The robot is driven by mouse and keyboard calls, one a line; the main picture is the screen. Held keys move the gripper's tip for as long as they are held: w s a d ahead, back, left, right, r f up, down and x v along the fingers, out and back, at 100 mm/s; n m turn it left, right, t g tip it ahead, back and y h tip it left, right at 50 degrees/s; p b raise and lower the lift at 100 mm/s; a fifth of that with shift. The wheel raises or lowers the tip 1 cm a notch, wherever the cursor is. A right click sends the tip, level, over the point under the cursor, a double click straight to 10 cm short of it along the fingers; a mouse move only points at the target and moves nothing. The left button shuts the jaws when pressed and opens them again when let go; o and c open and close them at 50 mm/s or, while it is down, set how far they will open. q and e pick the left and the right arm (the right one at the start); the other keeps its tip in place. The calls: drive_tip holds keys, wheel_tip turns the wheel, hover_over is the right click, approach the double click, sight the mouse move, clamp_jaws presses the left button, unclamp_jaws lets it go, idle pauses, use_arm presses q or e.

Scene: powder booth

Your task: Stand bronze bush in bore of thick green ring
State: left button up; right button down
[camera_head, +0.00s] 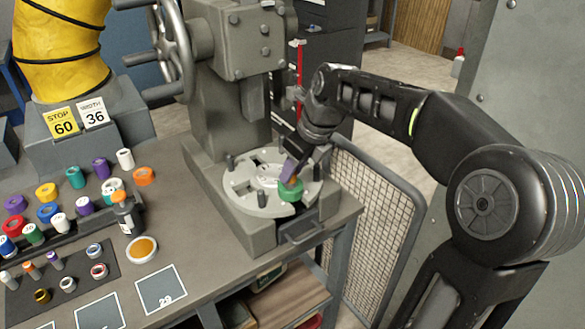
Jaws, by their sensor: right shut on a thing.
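The thick green ring (291,192) lies near the right front edge of the round grey plate of the machine. My right gripper (290,179) comes down from the upper right and is tilted, its tips right over the ring's bore. It is shut on a small brownish thing, which looks like the bronze bush. The fingers hide most of it, and I cannot tell how deep it sits in the bore. My left gripper is not in view.
The round plate (245,187) carries several dark upright posts near the ring. Coloured rings and bottles crowd the bench at left, with a gold-coloured ring (42,296) on the dark mat (75,272). A mesh guard (370,215) stands right of the bench.

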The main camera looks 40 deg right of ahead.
drive_tip(key=shift+f+b, duration=0.5)
drive_tip(key=shift+f, duration=0.3)
drive_tip(key=c, duration=1.1)
unclamp_jaws()
drive_tip(key=shift+v, duration=3.95)
